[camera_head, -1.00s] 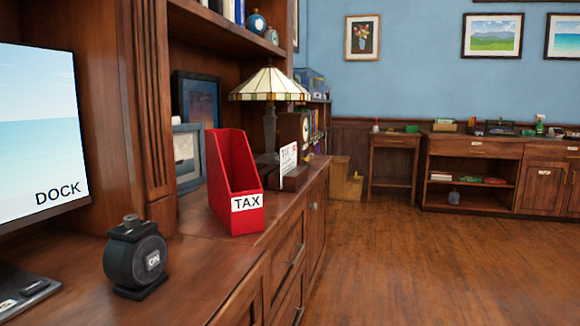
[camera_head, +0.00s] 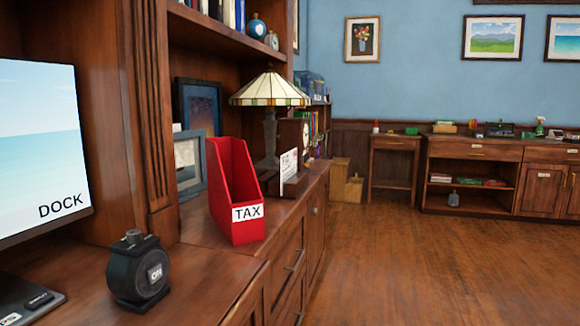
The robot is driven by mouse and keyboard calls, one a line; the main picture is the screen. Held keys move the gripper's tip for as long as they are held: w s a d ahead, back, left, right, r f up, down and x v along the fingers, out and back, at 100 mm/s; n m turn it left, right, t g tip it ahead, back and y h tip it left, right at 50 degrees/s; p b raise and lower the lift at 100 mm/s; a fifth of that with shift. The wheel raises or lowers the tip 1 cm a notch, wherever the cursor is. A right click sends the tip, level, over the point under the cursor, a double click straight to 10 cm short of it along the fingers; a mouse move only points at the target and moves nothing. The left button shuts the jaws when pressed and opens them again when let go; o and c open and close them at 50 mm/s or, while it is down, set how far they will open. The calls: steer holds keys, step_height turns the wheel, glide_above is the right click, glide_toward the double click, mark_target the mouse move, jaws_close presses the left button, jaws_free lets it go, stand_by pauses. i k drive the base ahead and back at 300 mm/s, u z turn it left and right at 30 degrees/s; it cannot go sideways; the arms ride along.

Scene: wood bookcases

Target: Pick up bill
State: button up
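What looks like the bill is a white paper with print (camera_head: 289,165). It stands upright in a small dark wooden holder on the cabinet top, behind and to the right of the red TAX file box (camera_head: 232,190). The print is too small to read in full. The red box is open at the top, and I cannot see what is inside it. My gripper is not in view.
A black round device (camera_head: 138,270) marked ON stands on the near desk, right of the DOCK screen (camera_head: 40,150). A stained-glass lamp (camera_head: 269,88), a clock (camera_head: 297,138) and picture frames (camera_head: 189,162) stand near the box. The wooden floor (camera_head: 430,270) is clear.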

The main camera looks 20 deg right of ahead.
mark_target(288, 161)
steer(key=k, duration=1.65)
steer(key=z, duration=1.3)
steer(key=i, duration=3.8)
steer(key=u, duration=2.6)
steer(key=i, duration=0.15)
steer(key=z, duration=0.1)
